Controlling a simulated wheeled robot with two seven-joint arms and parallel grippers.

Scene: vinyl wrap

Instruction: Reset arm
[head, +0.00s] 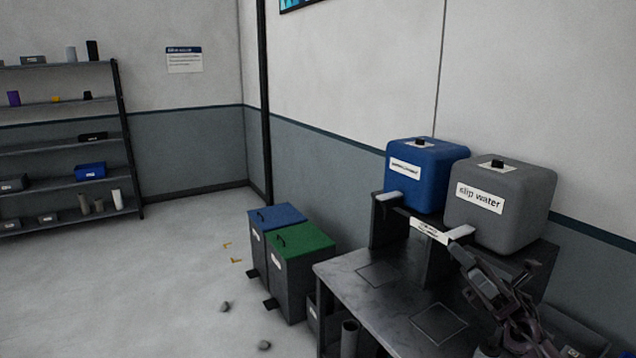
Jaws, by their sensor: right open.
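My right gripper (466,256) is in the head view at the lower right, with my arm reaching up from the bottom edge. It is open, and I see nothing held in it. It is in front of the grey container labelled "slip water" (508,222) and over the dark metal bench (350,286). I cannot tell whether it touches anything. A blue container (432,186) stands to the left of the grey one on the same raised shelf. My left gripper is not in view.
A blue-lidded bin (277,216) and a green-lidded bin (303,244) stand on the floor left of the bench. A shelf rack (128,140) with small items stands at the far left.

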